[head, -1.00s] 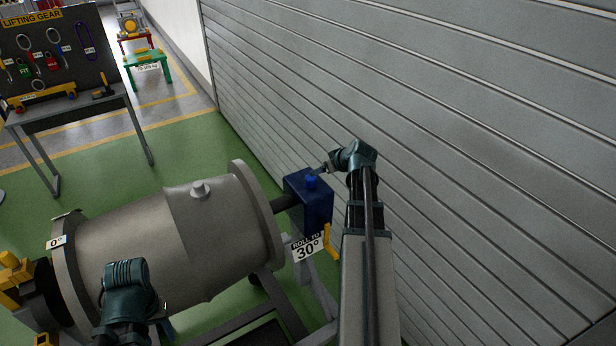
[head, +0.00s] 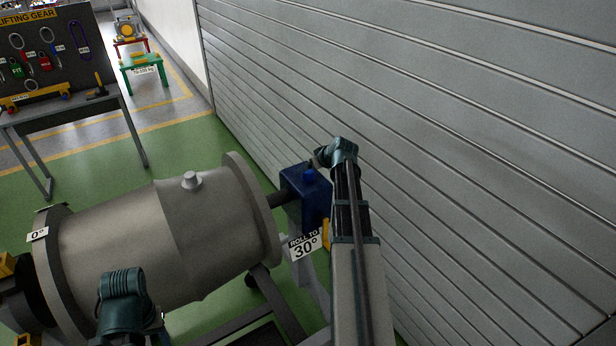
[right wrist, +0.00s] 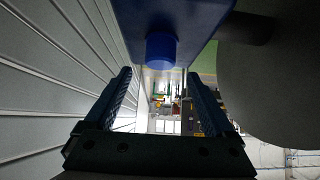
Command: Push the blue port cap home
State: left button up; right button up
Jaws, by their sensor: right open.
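A short blue cap (head: 310,177) stands up from the top of a dark blue box (head: 312,208) at the right end of the big grey engine casing (head: 160,240). Nothing is held. My left wrist shows low at the left in the head view, with its gripper hidden.
A ribbed grey wall (head: 430,150) runs close along the right side. A "ROLL TO 30°" sign (head: 306,244) hangs below the box. A lifting-gear bench (head: 60,110) stands far left, with green floor (head: 130,165) clear in between.

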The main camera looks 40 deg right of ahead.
aim_at(309, 171)
jog(key=f+b, duration=0.1)
jog(key=w+f+b, duration=0.1)
jog(key=f+b, duration=0.1)
jog(key=shift+w+d+f, duration=0.2)
jog(key=shift+w+f, duration=0.1)
jog(key=shift+w, duration=0.1)
jog(key=shift+w+f, duration=0.25)
jog(key=shift+w, duration=0.15)
jog(key=shift+r, duration=0.1)
grip_shut()
